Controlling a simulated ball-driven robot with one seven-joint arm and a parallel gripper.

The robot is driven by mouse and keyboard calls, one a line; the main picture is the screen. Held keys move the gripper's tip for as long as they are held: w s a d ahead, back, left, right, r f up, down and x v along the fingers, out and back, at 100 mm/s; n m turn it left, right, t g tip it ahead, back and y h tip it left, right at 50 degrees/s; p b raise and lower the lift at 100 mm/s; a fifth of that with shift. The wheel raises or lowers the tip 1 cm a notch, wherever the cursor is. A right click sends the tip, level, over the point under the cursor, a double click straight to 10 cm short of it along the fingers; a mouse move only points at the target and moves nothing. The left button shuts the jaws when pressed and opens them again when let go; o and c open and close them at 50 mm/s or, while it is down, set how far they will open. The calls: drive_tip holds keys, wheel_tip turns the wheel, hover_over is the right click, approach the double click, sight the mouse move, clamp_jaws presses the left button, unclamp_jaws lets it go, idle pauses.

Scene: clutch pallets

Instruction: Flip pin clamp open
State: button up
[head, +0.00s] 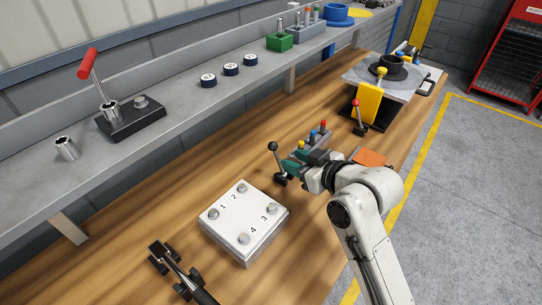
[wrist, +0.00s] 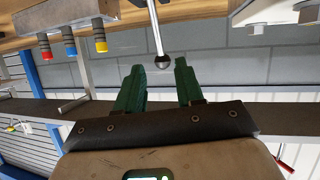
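The pin clamp's lever, a thin metal rod with a black ball knob (head: 272,146), stands up from a dark base (head: 281,180) on the wooden bench, just left of my gripper. Its clamp pin cannot be made out. In the wrist view, which looks upside down, the black knob (wrist: 163,62) sits at the end of the rod. My gripper (head: 296,164) has green fingers. In the wrist view my gripper (wrist: 157,70) is open, with the knob near the tips, in the gap between the fingers. I cannot tell whether either finger touches it.
A grey block with yellow, blue and red pins (head: 312,140) stands close behind my gripper. A white plate with numbered bolts (head: 244,222) lies in front left. A grey shelf (head: 180,100) runs along the wall.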

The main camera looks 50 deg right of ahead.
sight(276, 153)
drive_tip(key=p+x, duration=0.1)
drive_tip(key=x, duration=0.9)
drive_tip(key=shift+w+f, duration=0.15)
drive_tip(key=shift+w, duration=0.05)
drive_tip(key=shift+c, duration=0.2)
drive_tip(key=c, duration=0.6)
clamp_jaws()
